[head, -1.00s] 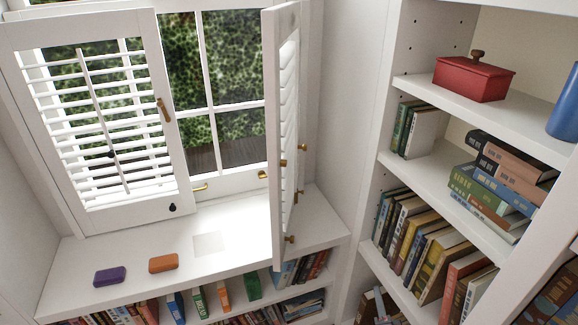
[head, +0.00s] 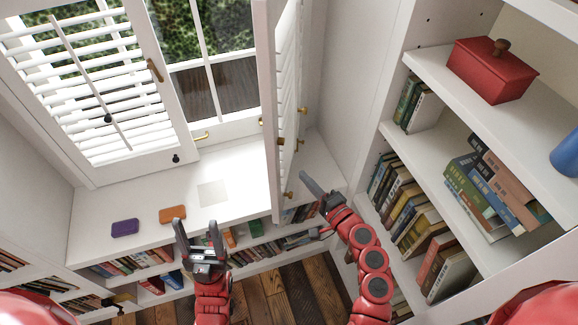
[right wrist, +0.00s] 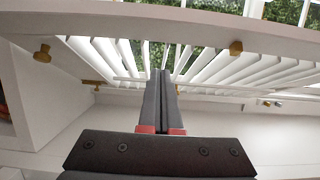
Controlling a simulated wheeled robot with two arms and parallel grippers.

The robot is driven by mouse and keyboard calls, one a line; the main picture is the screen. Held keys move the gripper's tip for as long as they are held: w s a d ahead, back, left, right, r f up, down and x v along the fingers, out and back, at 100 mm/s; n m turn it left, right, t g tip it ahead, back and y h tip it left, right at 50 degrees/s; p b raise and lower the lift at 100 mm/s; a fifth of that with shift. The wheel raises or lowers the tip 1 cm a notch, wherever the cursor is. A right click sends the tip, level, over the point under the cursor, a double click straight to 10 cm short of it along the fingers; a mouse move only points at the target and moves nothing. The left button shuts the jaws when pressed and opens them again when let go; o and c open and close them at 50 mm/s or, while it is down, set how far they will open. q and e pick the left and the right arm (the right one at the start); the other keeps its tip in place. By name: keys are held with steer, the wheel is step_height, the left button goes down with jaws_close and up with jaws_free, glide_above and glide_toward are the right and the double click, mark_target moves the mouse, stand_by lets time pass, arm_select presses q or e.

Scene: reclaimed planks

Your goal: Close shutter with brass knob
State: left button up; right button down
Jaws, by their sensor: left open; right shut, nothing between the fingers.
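The right-hand white louvred shutter (head: 265,60) stands open, swung out from the window and seen nearly edge-on. Brass knobs show on it, one (head: 303,110) partway down and one (head: 289,195) near the bottom. My right gripper (head: 306,179) is shut and empty, just right of the shutter's lower end. In the right wrist view its fingers (right wrist: 163,75) point toward the louvres, with a brass knob (right wrist: 236,47) to their right; I cannot tell whether they touch. My left gripper (head: 197,226) is open and empty in front of the sill.
The left shutter (head: 170,110), with a dark knob (head: 176,158), covers the window's left side. The sill (head: 255,165) carries a purple block (head: 125,228) and an orange block (head: 172,215). A bookcase with a red box (head: 490,72) stands close on the right.

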steer(key=a, duration=0.1)
steer(key=w+a+p, duration=0.1)
steer(key=a, duration=0.1)
steer(key=w+a+p, duration=0.1)
steer(key=a, duration=0.1)
steer(key=shift+w, duration=0.1)
